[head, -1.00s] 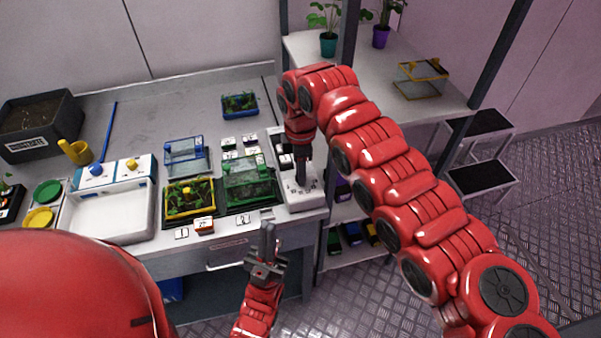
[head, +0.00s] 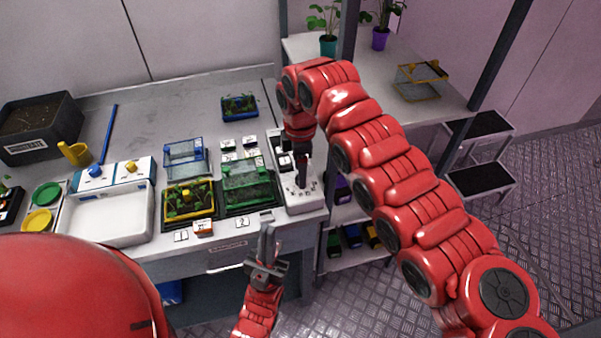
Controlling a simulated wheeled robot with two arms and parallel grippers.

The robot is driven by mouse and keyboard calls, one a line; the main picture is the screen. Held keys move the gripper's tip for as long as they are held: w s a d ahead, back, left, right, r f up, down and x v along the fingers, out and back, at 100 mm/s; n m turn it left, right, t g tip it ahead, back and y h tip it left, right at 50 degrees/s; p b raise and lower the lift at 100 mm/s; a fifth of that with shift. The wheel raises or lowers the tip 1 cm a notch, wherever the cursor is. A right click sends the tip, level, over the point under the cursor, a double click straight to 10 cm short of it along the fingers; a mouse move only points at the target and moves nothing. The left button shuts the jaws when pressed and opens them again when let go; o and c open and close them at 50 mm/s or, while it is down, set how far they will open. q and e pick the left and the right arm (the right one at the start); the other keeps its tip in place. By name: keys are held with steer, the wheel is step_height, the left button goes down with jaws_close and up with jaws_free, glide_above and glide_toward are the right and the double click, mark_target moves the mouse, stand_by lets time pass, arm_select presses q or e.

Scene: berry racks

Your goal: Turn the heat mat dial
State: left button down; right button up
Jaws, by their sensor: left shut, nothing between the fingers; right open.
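A white control box (head: 304,202) with small dark marks stands at the right front end of the bench; I take it to be the heat mat control. My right gripper (head: 302,184) points straight down over it, open, with its fingertips at or just above the box top. The dial itself cannot be made out; the fingers cover that spot. Black mats lie under a yellow-rimmed tray (head: 188,217) and a green tray (head: 248,202) to the left. My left gripper (head: 267,234) is shut and empty, in front of the bench edge.
A blue clear-lidded box (head: 185,158), small labelled blocks and a blue planter (head: 239,108) stand close by on the bench. A white basin (head: 107,216) is farther left. A shelf rack (head: 440,105) with a post adjoins on the right.

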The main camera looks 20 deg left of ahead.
step_height(320, 180, up, 16)
steer(key=p, duration=0.4)
stand_by(0.3)
